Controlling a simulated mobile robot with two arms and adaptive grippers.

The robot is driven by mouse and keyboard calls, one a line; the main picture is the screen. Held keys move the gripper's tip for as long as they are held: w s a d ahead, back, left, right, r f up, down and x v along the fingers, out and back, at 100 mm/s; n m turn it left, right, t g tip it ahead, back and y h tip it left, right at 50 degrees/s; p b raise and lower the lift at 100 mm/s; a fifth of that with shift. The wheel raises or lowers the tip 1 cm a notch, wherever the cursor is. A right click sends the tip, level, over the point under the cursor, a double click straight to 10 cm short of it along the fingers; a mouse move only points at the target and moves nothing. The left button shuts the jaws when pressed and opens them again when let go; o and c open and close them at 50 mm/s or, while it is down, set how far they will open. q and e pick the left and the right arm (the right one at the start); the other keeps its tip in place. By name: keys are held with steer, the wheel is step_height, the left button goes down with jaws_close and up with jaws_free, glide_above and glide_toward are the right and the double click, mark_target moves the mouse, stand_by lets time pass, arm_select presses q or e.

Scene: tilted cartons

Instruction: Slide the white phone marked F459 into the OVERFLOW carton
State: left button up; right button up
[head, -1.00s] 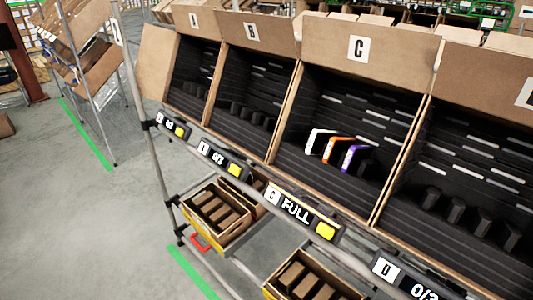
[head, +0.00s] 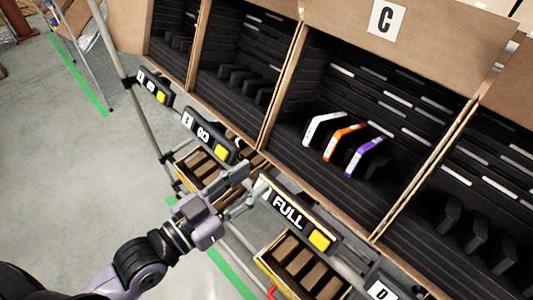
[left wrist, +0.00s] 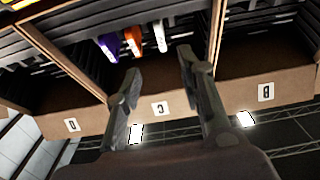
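The white phone (head: 323,128) leans in carton C (head: 350,60), leftmost of three phones. Beside it are an orange phone (head: 343,141) and a purple phone (head: 364,156). Its marking is too small to read. My left gripper (head: 254,182) is in front of the rack at the label rail, below and left of the phones. In the left wrist view its fingers (left wrist: 159,60) are apart and empty. My right gripper does not show. I see no label reading OVERFLOW.
A rail with display labels, one reading FULL (head: 288,211), runs below the carton fronts. Cardboard walls divide the tilted cartons. Cartons on either side hold dark dividers. Lower bins (head: 262,262) with brown blocks sit under the rail.

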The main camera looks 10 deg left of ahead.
mark_target(307, 139)
arm_select(q)
steer(key=p+x, duration=0.4)
steer(key=x, duration=1.1)
steer(key=shift+w+d, duration=0.25)
steer(key=shift+w+d+p, duration=0.3)
steer(key=shift+w+d, duration=0.05)
steer(key=shift+w, duration=0.2)
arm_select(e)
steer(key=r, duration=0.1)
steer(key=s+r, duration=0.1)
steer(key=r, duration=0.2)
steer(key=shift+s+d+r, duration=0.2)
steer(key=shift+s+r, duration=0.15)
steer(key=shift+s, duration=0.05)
arm_select(q)
jaws_close()
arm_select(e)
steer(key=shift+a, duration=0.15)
